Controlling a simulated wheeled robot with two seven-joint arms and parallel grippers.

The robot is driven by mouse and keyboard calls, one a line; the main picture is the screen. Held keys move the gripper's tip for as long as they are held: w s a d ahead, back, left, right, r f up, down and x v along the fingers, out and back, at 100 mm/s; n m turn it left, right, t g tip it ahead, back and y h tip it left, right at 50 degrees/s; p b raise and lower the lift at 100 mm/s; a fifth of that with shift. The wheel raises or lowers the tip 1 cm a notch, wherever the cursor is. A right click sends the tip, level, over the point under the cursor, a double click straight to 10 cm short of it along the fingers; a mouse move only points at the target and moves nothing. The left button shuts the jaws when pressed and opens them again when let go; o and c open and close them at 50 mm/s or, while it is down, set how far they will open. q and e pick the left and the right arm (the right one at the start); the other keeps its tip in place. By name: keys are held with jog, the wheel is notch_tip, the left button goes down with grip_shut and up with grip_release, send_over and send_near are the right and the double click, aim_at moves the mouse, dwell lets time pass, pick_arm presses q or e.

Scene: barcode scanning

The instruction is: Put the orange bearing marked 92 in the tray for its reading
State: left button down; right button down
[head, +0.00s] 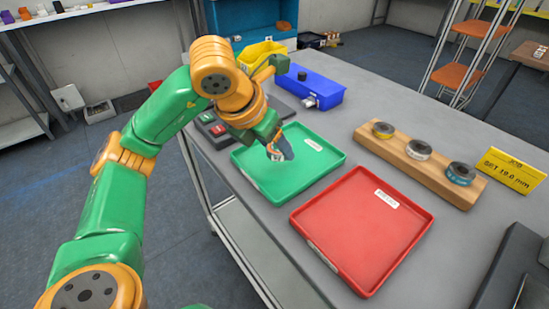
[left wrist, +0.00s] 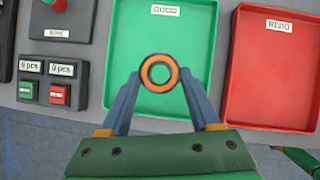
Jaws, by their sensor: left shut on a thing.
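The orange bearing (left wrist: 158,73) is a ring held between the fingertips of my left gripper (left wrist: 159,80), which is shut on it. No number is readable on it. In the head view my left gripper (head: 278,152) is over the green tray (head: 261,181), and the bearing is mostly hidden there by the fingers. The green tray also shows in the left wrist view (left wrist: 140,35), labelled GOOD and otherwise empty. The red tray (head: 362,230), labelled REDO, is empty beside it; it also shows in the left wrist view (left wrist: 270,80). My right gripper is out of view.
A wooden block (head: 405,165) holds three ringed pieces behind the red tray. A counter box (left wrist: 60,83) with two displays stands left of the green tray. A blue box (head: 310,90) and a yellow bin (head: 262,53) stand further back.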

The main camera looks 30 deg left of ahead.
aim_at(268, 153)
pick_arm(q)
jog(key=f, duration=0.4)
jog(key=shift+w+a+b, duration=0.2)
jog(key=shift+a+b, duration=0.1)
jog(key=shift+b, duration=0.1)
jog(key=shift+f, duration=0.2)
jog(key=shift+c, duration=0.6)
grip_release()
